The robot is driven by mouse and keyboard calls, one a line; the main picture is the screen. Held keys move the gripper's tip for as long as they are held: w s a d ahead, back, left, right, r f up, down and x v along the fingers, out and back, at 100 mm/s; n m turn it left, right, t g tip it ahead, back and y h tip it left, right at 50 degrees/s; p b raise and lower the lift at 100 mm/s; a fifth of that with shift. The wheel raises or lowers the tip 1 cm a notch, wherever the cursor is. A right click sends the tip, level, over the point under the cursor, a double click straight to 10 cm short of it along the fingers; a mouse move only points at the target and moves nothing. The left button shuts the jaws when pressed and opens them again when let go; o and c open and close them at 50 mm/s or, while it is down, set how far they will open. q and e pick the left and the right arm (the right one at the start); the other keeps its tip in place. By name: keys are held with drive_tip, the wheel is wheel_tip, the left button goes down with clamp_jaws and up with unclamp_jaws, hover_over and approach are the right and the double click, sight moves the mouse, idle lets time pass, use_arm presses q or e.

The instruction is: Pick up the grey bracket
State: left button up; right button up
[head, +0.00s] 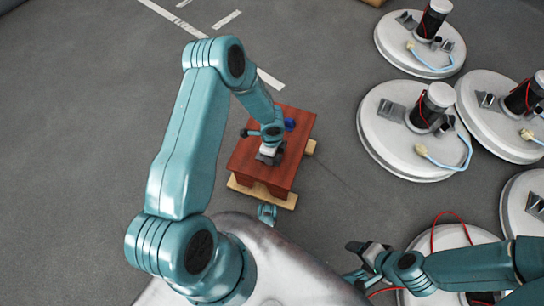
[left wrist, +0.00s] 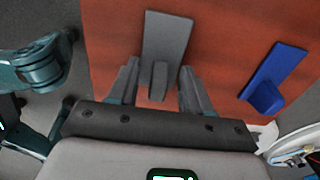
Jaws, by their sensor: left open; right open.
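The grey bracket (left wrist: 168,35) lies on the red-brown table top, with its raised tab between the fingers of my left gripper (left wrist: 160,70) in the left wrist view. The fingers are open, with a gap visible on each side of the tab. In the head view my left gripper (head: 268,153) is low over the table and largely covers the bracket. My right gripper (head: 356,262) is open and empty at the lower right, away from the table.
A blue bracket (left wrist: 274,75) lies right of the grey one; it also shows in the head view (head: 290,124). The red-brown table (head: 298,117) stands on a wooden pallet (head: 262,195). Several round white tank lids (head: 378,143) with cables stand at right. Floor at left is clear.

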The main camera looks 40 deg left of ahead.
use_arm(q)
clamp_jaws()
drive_tip(key=shift+r, duration=0.15)
